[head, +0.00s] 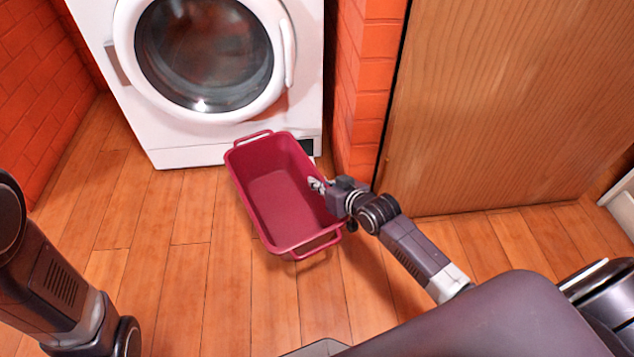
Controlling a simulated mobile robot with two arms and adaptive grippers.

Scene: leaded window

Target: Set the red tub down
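The red tub (275,195) is an empty, deep pink-red rectangular basin with a handle at each short end. It is in the middle of the head view, in front of the washing machine. My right gripper (321,186) is at the tub's right long side, with a fingertip showing inside the rim and the rest of the gripper outside it. It looks shut on that wall. I cannot tell whether the tub's base touches the floor. My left arm comes in at the lower left, and its gripper is out of the picture.
A white washing machine (222,128) with a round door stands behind the tub. An orange brick wall (362,90) and a wooden panel (500,100) are to the right. The wooden floor (180,260) is clear left of and in front of the tub.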

